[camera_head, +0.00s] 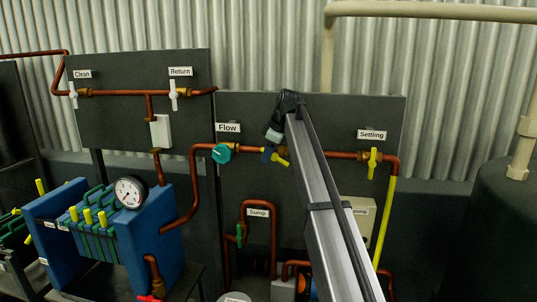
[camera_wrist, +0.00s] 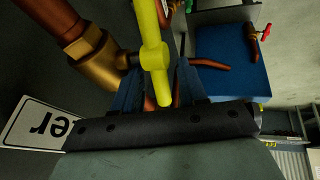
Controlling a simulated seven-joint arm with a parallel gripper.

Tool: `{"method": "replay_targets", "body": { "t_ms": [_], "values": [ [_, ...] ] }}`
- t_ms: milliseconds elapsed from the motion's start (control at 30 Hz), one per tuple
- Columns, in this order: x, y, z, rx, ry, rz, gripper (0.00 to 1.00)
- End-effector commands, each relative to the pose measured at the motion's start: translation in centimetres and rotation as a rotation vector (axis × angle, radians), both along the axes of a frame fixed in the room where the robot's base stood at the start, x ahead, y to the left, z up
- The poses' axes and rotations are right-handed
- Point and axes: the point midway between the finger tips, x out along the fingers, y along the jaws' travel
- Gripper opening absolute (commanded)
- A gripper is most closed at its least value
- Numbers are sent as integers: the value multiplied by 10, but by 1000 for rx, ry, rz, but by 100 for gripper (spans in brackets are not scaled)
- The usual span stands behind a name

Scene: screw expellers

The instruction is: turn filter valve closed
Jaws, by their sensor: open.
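The filter valve's yellow handle (camera_wrist: 155,60) fills the middle of the wrist view, next to a brass fitting (camera_wrist: 98,58) on a copper pipe. A white label (camera_wrist: 38,125) ending in "er" shows upside down at the left. My gripper (camera_wrist: 157,78) is open, with one dark blue finger on each side of the handle's near end. I cannot tell whether either finger touches it. In the head view my gripper (camera_head: 269,155) is at the pipe between the Flow and Settling valves. The yellow handle (camera_head: 281,161) pokes out beside it, partly hidden, and the arm covers the label area.
The teal Flow valve (camera_head: 221,153) is close on the left. The yellow Settling valve (camera_head: 373,163) stands on the right with its handle vertical. A pressure gauge (camera_head: 130,192) and blue filter press (camera_head: 155,235) are lower left. White Clean (camera_head: 73,95) and Return (camera_head: 173,95) valves are above.

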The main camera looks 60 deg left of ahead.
Motion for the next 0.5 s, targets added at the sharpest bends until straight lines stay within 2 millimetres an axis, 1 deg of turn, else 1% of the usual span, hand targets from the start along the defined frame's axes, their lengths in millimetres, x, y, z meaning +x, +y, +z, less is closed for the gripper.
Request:
{"method": "replay_targets", "body": {
  "t_ms": [100, 367, 400, 500],
  "values": [
    [-1, 2, -4, 0, 0, 0, 42],
    [-1, 2, -5, 0, 0, 0, 42],
    [-1, 2, -4, 0, 0, 0, 41],
    [-1, 2, -4, 0, 0, 0, 31]
  ]
}}
